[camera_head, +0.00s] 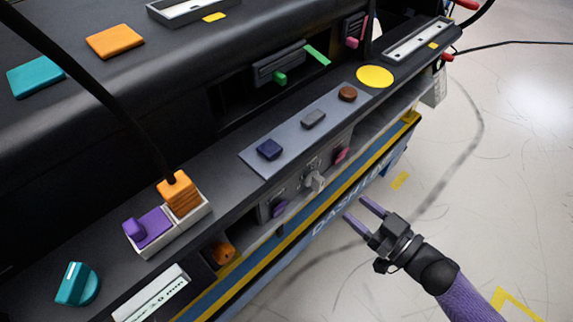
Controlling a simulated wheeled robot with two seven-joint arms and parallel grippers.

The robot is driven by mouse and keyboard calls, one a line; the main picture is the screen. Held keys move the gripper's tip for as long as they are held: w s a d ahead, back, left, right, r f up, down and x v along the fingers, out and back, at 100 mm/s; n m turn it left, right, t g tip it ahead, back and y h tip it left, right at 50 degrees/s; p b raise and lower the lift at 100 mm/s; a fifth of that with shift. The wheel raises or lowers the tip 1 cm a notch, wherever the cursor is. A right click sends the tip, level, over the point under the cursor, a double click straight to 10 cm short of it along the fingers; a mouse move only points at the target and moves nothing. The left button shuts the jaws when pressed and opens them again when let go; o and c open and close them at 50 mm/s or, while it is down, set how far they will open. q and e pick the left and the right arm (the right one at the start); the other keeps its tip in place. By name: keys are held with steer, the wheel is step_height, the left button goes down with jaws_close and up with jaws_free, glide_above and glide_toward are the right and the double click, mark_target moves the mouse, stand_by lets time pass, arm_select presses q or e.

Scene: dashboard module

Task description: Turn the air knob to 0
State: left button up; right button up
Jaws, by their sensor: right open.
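No label reading "air" or dial marking is legible, so I cannot tell for certain which knob is the air knob. A light grey knob (315,181) sits on the front panel between a purple knob (278,208) and a pink knob (341,155). A teal knob (77,284) is at the lower left, and an orange knob (222,252) is low on the front face. My right gripper (358,211) is open and empty, in front of the panel and to the right of the grey knob, touching nothing. My left gripper is not in view.
A grey strip (247,154) carries blue, grey and brown buttons above the knobs. A white holder (206,214) with orange and purple blocks has a black cable rising from it. A blue and yellow rail (350,182) runs below the panel. Open floor (510,180) lies to the right.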

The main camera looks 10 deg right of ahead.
mark_target(323, 182)
steer(key=x, duration=0.3)
steer(key=b+x, duration=0.1)
steer(key=x, duration=0.4)
steer(key=shift+w+a+r+b, duration=0.25)
steer(key=shift+a+r+b, duration=0.05)
steer(key=shift+a, duration=0.05)
steer(key=shift+w+a, duration=0.25)
steer(key=shift+w, duration=0.05)
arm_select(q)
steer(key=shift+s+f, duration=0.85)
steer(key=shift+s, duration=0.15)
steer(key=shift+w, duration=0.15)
arm_select(e)
steer(key=c, duration=0.4)
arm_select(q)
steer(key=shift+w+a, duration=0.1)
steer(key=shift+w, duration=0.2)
arm_select(e)
steer(key=shift+s+r, duration=0.1)
jaws_close()
